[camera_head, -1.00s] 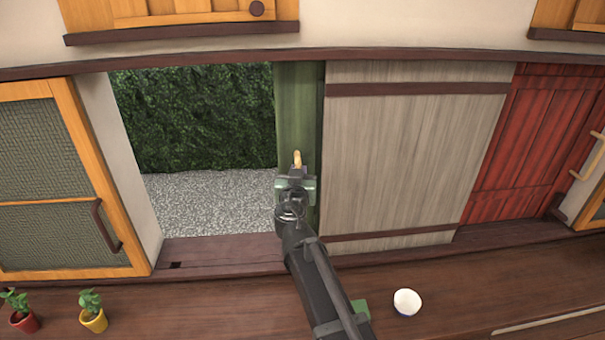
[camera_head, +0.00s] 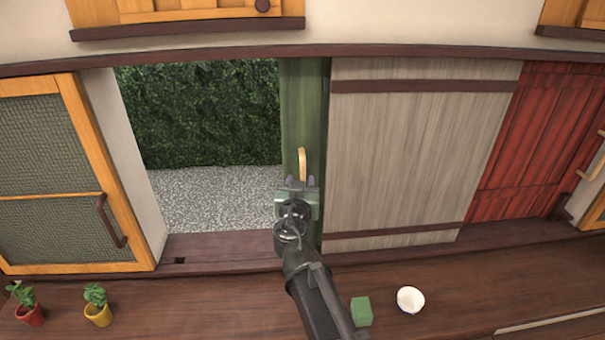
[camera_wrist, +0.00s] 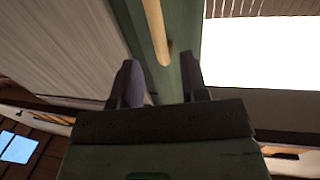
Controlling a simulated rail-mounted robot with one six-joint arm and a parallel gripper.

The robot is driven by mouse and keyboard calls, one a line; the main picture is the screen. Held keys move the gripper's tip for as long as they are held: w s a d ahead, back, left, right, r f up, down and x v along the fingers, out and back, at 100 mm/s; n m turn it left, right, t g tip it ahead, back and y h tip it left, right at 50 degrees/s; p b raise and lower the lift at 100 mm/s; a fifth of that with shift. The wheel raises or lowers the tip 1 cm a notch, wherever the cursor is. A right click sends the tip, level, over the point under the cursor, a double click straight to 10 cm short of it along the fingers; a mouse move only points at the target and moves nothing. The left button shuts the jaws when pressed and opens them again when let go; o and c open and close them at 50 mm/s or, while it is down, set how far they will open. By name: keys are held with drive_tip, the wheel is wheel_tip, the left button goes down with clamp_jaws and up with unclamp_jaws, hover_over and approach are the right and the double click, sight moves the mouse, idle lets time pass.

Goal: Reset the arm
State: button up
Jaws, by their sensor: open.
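My gripper (camera_head: 298,184) is in front of the green sliding door panel (camera_head: 299,110), near its tan upright handle (camera_head: 302,163). In the wrist view my gripper (camera_wrist: 160,82) has its two dark fingers apart. There the handle (camera_wrist: 155,25) shows beyond the fingertips and roughly between their lines. Nothing is held. I cannot tell from the head view how wide the gap between the fingers and the handle is.
The opening left of the green panel shows a hedge (camera_head: 200,110) and gravel (camera_head: 215,200). A grey panel (camera_head: 420,150) is right of it. On the wooden counter stand potted plants (camera_head: 97,312), a green block (camera_head: 361,311) and a white bowl (camera_head: 410,299).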

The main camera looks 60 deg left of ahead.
drive_tip(key=v, duration=0.5)
drive_tip(key=w+d+f+m+g+h, duration=0.1)
drive_tip(key=w+d+f+h, duration=0.35)
drive_tip(key=d, duration=0.45)
drive_tip(key=w+d+f+g+h, duration=0.1)
drive_tip(key=w+d+f+h, duration=0.35)
drive_tip(key=d, duration=0.35)
drive_tip(key=w+d+f+m+g+h, duration=0.1)
drive_tip(key=w+d+f+h, duration=0.3)
drive_tip(key=d, duration=0.5)
drive_tip(key=w+d+f+m+g, duration=0.2)
drive_tip(key=d+m+g, duration=0.2)
drive_tip(key=d, duration=1.7)
drive_tip(key=w+d+f+m+g, duration=0.2)
drive_tip(key=d+m+g, duration=0.2)
drive_tip(key=d, duration=1.7)
drive_tip(key=shift+g+h, duration=0.3)
drive_tip(key=shift+h, duration=0.1)
drive_tip(key=shift+f, duration=0.1)
